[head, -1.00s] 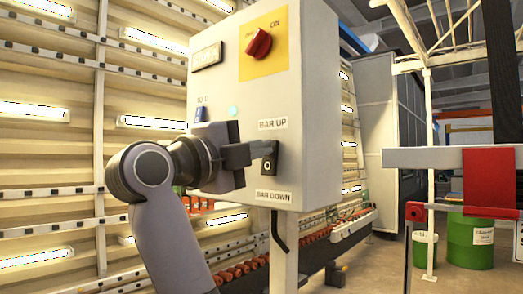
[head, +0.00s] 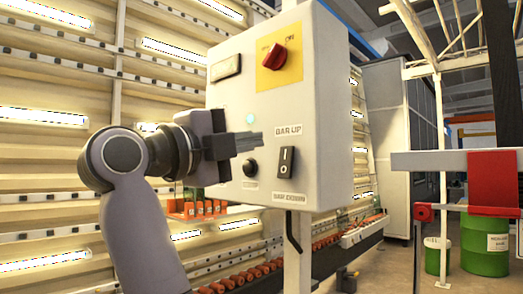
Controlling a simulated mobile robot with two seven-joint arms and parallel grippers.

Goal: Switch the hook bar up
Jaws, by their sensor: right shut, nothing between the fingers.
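The hook bar switch (head: 287,161) is a black rocker with a white mark on the grey control box (head: 325,120). It sits between the BAR UP label (head: 289,130) above and the BAR DOWN label (head: 289,198) below. Which way the rocker is tipped is hard to tell. My right gripper (head: 256,142) is shut and empty. Its fingertips are left of the switch and slightly above its middle, apart from it in the picture. The switch is fully visible. My left gripper is not in view.
Lit slatted racks (head: 60,60) stand behind at left. Green drums (head: 485,245) and a red-ended barrier stand at right.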

